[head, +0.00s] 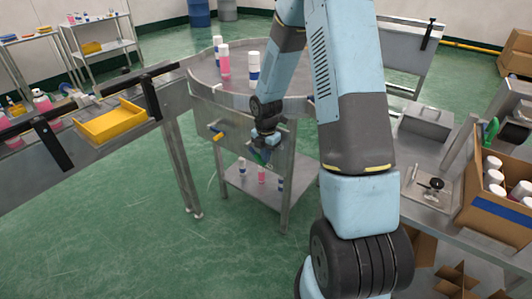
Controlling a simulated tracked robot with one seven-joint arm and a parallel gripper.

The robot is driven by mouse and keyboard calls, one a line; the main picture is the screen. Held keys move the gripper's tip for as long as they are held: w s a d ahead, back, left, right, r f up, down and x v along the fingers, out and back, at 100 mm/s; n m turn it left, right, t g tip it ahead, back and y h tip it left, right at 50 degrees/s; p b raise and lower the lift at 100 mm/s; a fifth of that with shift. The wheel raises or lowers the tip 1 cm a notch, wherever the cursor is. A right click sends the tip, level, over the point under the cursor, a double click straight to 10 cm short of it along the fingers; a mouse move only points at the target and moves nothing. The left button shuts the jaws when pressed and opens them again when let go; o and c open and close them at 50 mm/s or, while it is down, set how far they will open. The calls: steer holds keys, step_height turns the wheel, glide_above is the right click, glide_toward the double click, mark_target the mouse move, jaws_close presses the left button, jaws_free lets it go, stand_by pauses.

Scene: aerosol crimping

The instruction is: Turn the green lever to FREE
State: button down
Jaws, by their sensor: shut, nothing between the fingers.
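A small green part (257,157), likely the green lever, shows at the front panel of the round steel table, beside my gripper. My gripper (262,152) is shut and empty, pointing down in front of the panel. It overlaps the green part in the picture, and I cannot tell whether they touch. The lever's angle and any FREE marking are too small or hidden to read. A second green piece (490,131) stands at the right, by the cardboard box.
A yellow lever (216,136) is on the same panel, left of my gripper. Bottles, including a pink one (224,62), stand on the round table (205,73). A yellow tray (111,121) sits on the conveyor at left. A cardboard box (490,222) of white-capped cans is at right.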

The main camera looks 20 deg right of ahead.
steer(key=shift+f, duration=0.35)
steer(key=shift+r, duration=0.1)
stand_by(0.4)
